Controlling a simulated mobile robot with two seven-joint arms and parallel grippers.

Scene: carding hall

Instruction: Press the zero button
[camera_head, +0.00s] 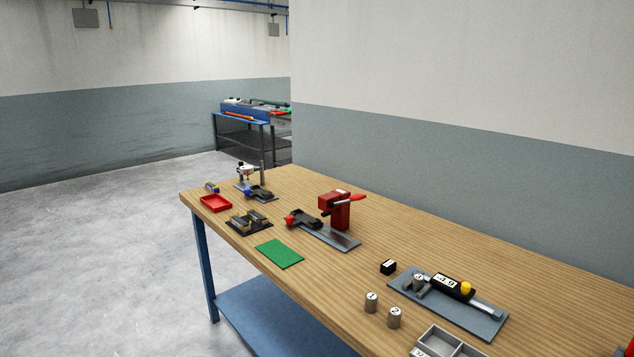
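A grey gauge plate (482,323) lies on the right part of the wooden workbench. On it sits a black device with a small white display (444,281); the digits are too small to read surely. A round yellow button (467,288) is at the right end of this device, its label not legible. A metal cylinder (418,283) stands at the device's left end. Neither of my grippers is in view, and nothing touches the button.
The bench (330,290) also holds two metal cylinders (371,302), a black block (388,267), a grey tray (432,343), a red press (335,210), a green mat (279,254) and a red tray (215,204). The floor (90,260) at left is clear.

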